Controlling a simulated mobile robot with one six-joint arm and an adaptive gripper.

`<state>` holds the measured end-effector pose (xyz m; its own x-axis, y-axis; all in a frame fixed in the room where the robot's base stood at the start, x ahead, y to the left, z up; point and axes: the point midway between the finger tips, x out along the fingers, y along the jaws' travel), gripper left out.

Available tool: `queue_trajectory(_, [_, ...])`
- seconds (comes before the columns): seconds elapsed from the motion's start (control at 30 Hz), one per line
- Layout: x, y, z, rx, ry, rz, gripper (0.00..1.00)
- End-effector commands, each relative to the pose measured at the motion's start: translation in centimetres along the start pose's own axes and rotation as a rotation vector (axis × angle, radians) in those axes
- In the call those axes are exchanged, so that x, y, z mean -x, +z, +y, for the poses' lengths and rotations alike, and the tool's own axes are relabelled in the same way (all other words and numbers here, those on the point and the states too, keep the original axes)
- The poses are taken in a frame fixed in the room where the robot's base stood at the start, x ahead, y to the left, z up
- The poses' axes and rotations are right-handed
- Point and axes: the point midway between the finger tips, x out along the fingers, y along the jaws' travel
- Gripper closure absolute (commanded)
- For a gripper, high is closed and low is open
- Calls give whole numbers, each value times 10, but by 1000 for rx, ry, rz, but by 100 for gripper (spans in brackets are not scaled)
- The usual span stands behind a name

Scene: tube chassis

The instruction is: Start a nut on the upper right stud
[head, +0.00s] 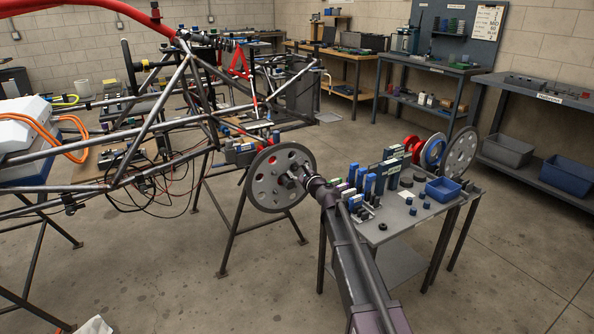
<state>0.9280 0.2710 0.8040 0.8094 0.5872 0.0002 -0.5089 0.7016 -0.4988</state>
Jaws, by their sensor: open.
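A grey round plate with holes (266,194) stands upright at the right end of the tube chassis (160,100). My gripper (288,182) is in front of this plate, near its middle. It is open, but its fingers are small and dark against the plate. I cannot tell whether it touches the plate or has anything between its fingers. The studs are too small to make out, and my gripper and arm cover part of the plate's centre and right side. I cannot pick out a nut with certainty.
A grey table (405,228) stands right of my arm. It carries a blue bin (443,190), several small dark blue pieces, blue-and-white boxes, and discs at its back. Trestle legs (237,215) stand below the plate. Dark cables hang under the chassis.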

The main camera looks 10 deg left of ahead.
Motion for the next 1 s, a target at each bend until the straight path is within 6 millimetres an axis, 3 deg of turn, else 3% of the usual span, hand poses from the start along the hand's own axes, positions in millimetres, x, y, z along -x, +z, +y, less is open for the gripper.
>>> queue_trajectory(0.27, [15,0,2,4,2,0,25])
queue_trajectory(0.8, [95,1,2,1,-1,-1,25])
queue_trajectory(1.0, [115,0,0,0,-1,-1,25])
